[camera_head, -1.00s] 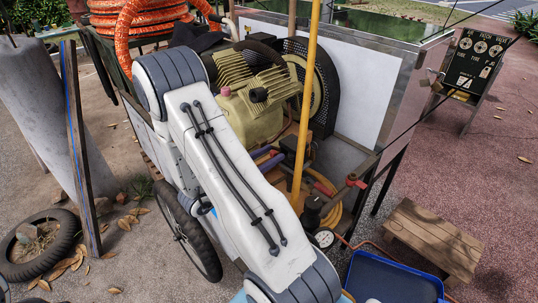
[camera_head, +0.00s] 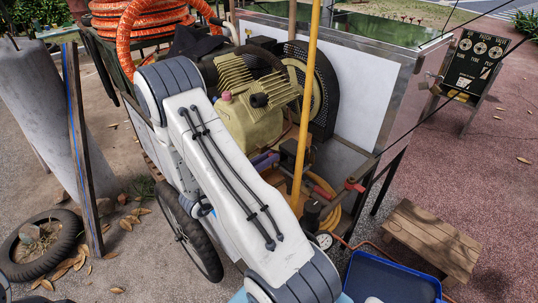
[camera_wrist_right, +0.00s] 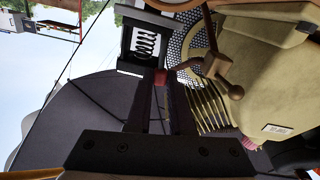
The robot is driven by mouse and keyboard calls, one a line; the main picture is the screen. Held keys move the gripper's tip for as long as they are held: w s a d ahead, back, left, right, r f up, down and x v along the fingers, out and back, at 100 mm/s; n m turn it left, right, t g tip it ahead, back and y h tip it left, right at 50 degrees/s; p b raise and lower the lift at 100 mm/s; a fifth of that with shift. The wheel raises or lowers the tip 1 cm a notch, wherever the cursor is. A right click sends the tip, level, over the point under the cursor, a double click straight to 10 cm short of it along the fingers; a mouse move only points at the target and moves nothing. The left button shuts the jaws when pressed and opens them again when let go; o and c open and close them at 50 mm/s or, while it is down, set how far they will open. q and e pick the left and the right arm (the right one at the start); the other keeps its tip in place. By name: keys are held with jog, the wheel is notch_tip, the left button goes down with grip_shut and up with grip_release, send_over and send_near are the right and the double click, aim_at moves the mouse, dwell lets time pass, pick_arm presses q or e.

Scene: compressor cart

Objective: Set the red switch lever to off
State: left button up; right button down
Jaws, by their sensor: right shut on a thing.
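In the right wrist view, the red switch lever (camera_wrist_right: 160,77) shows as a small red piece between the fingertips of my right gripper (camera_wrist_right: 160,82). The gripper is shut on it. The fingers hide much of the lever, and I cannot tell its setting. A dark box with a pale, coil-marked face (camera_wrist_right: 146,45) is just past the fingertips. In the head view, my white right arm crosses in front of the cart, and I cannot make out the lever clearly. My left gripper is not in view.
A yellow pole (camera_head: 305,110) rises in front. An orange hose (camera_head: 128,45) is at the upper left. A wooden step (camera_head: 432,238) and blue tray (camera_head: 395,283) are at the lower right.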

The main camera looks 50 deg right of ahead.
jog(key=shift+w+d+f+n+p, duration=0.1)
jog(key=shift+w+f+n+p, duration=0.4)
jog(key=shift+n+p, duration=0.85)
jog(key=shift+w+f+n+p, duration=0.25)
jog(key=shift+w+n+p, duration=0.45)
jog(key=shift+n, duration=1.3)
jog(key=shift+w+d+f+n+p, duration=0.1)
jog(key=shift+w+f+n+p, duration=0.35)
jog(key=shift+n+p, duration=0.9)
jog(key=shift+w+n+b, duration=0.1)
jog(key=shift+n+b, duration=0.2)
jog(key=shift+n, duration=0.2)
jog(key=c, duration=0.8)
grip_release()
jog(key=shift+a, duration=0.15)
jog(key=w+a+b, duration=0.1)
jog(key=a+b, duration=0.1)
jog(key=a, duration=0.8)
jog(key=shift+w+a, duration=0.1)
